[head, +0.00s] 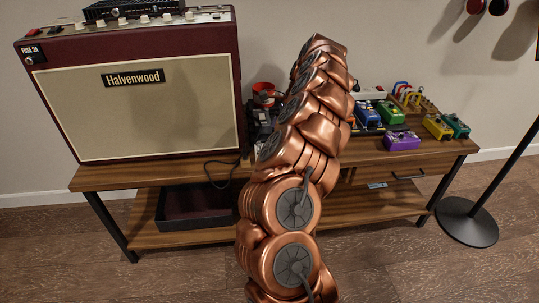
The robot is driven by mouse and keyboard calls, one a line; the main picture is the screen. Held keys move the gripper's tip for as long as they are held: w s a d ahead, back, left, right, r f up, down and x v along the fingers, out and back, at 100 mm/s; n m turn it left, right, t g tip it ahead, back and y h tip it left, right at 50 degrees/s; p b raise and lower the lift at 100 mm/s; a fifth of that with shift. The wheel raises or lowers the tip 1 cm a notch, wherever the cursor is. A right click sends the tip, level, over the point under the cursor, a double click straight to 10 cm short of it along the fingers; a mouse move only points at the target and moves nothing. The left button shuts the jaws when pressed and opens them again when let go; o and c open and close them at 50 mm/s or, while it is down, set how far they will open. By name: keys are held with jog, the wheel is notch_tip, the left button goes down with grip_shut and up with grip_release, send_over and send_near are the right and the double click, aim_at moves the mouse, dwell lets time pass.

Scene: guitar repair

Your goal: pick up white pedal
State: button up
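A white box-like object (370,93), which looks like the white pedal, lies toward the back of the wooden bench, just right of my copper arm. Its left end is close to the arm's outline and may be partly covered. My arm rises through the middle of the head view and bends away over the bench. My gripper is not visible; the arm seems to hide it. I cannot tell how near it is to the white pedal.
Blue pedals (366,113), a purple pedal (402,141), a yellow pedal (437,127) and a green pedal (456,125) stand on the bench (350,154). A large amplifier (140,90) fills its left side. A black stand base (467,222) is at right.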

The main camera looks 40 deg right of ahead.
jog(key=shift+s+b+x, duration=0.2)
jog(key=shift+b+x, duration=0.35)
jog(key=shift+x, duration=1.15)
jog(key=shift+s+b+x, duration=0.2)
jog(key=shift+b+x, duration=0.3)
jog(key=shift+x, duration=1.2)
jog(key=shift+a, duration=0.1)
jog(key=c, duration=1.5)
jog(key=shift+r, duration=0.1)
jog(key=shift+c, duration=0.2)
